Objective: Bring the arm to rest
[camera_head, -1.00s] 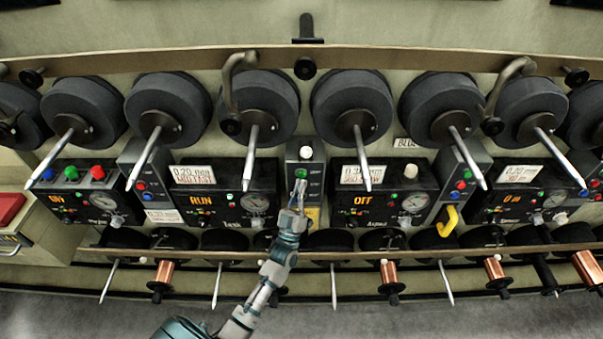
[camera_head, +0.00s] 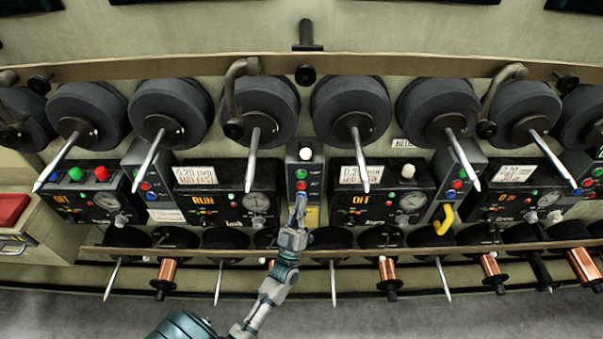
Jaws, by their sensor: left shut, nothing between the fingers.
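My left arm (camera_head: 271,292) comes in from the bottom, left of the middle. My left gripper (camera_head: 299,204) is shut and empty. It points up at the narrow control box (camera_head: 305,155) in the middle, and its tip overlaps the lower part of that box in the picture. I cannot tell if it touches. The box has a white knob (camera_head: 305,154) on top, with a green and a red button under it. My right gripper is not in view.
A row of dark spools (camera_head: 351,108) with pale rods sticking out runs above. Machine panels reading RUN (camera_head: 203,200) and OFF (camera_head: 360,198) flank the middle box. A lower rail (camera_head: 420,251) carries copper spools (camera_head: 387,270). Grey floor (camera_head: 450,320) lies open below.

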